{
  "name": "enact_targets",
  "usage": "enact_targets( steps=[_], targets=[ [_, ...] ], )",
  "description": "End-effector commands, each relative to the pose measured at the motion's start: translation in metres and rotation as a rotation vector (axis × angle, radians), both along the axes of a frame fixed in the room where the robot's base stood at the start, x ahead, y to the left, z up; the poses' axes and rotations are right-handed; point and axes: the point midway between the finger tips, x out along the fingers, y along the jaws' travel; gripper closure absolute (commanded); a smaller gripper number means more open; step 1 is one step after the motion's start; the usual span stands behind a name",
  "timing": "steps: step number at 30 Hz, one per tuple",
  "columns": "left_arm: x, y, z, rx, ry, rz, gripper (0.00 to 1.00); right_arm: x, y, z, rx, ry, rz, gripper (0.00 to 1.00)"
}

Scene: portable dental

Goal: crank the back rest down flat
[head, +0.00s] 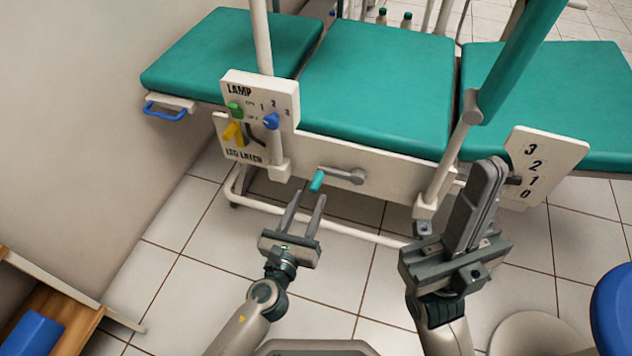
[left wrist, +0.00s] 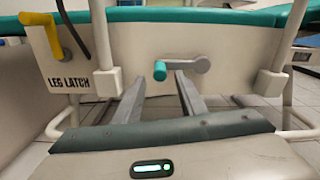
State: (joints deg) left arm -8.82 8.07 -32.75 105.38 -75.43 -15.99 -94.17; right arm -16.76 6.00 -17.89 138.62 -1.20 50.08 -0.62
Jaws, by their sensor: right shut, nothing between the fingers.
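The crank (head: 342,175) sits on the white side panel under the middle pad of the dental chair, its grey arm pointing left to a teal handle (head: 317,181). My left gripper (head: 309,197) is open and empty, in front of and below the handle. In the left wrist view the handle (left wrist: 160,71) shows just beyond and between the fingertips; I see no contact. My right gripper (head: 489,168) is shut and empty, in front of the chair's right part. The right teal pad (head: 590,100), likely the back rest, lies behind a white plate marked 3, 2, 1, 0 (head: 541,165).
A lamp and leg latch panel (head: 262,112) with green, blue and yellow controls stands left of the crank. A white post (head: 447,165) and a raised teal arm (head: 520,55) stand near my right gripper. A blue stool (head: 612,308) is at lower right. Floor below the crank is clear.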

Motion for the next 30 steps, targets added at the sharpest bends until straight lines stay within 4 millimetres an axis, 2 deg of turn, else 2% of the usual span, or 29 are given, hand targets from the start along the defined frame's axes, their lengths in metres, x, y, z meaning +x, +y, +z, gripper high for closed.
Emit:
enact_targets(
  steps=[6, 12, 24, 25, 29, 30],
  targets=[
    [0.035, -0.012, 0.0, 0.0, -0.001, -0.001, 0.63, -0.001, 0.0, -0.002, 0.0, 0.002, 0.001, 1.0],
    [0.054, -0.018, 0.0, -0.001, 0.0, -0.001, 0.63, -0.001, -0.001, 0.002, 0.002, -0.021, 0.001, 1.0],
    [0.059, -0.02, 0.0, 0.0, 0.0, -0.001, 0.63, -0.002, -0.001, 0.004, 0.004, -0.029, 0.003, 1.0],
    [0.059, -0.02, 0.0, 0.0, 0.0, -0.001, 0.65, -0.002, -0.001, 0.004, 0.004, -0.029, 0.003, 1.0],
    [0.059, -0.02, 0.0, 0.0, 0.0, -0.001, 0.96, -0.002, -0.001, 0.004, 0.005, -0.027, 0.002, 1.0],
    [0.059, -0.02, 0.0, 0.0, 0.0, -0.001, 1.0, -0.002, -0.001, 0.004, 0.005, -0.027, 0.002, 1.0]
  ],
)
